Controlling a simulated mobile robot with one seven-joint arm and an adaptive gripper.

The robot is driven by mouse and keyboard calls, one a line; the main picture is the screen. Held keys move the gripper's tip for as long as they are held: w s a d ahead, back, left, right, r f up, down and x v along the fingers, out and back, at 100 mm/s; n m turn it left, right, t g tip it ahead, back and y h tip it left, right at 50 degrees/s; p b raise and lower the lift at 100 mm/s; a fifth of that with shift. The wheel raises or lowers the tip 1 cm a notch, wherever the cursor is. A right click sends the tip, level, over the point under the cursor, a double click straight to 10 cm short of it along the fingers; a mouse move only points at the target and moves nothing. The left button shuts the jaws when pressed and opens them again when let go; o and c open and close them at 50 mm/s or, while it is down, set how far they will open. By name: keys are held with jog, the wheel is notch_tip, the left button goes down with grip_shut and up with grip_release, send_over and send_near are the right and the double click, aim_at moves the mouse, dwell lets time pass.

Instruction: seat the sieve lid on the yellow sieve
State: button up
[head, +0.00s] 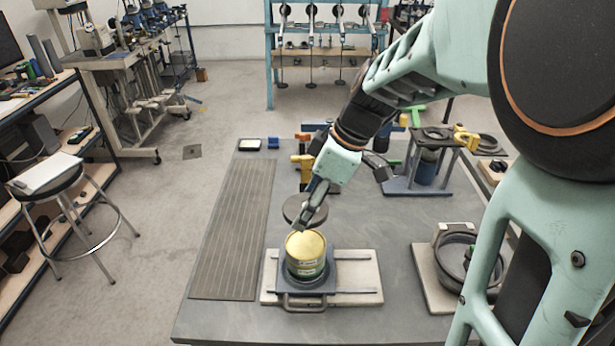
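The yellow sieve (306,268) stands upright on a dark square holder on a pale base plate (352,276) at the front middle of the table. Its round top looks yellow; I cannot tell whether this is its open inside or a cover. A dark round disc (291,207), possibly the sieve lid, shows just behind the sieve, partly hidden by my gripper (303,224). My gripper points down and left, with its fingertips by the sieve's far rim and in front of the disc. I cannot tell whether it touches or holds either one.
A ribbed grey mat (235,228) lies at the left. A pale block with a dark ring clamp (455,262) stands at the right. A metal stand (420,165) and yellow-handled tools (303,163) are at the back. Bare tabletop lies between the sieve and these.

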aim_at(324, 210)
notch_tip(324, 210, down, 9)
jog(key=b, duration=0.7)
jog(key=shift+r, duration=0.2)
jog(key=shift+f+b, duration=0.4)
dwell(0.5)
jog(key=o, duration=1.3)
jog(key=shift+o, duration=0.2)
jog(key=v, duration=1.2)
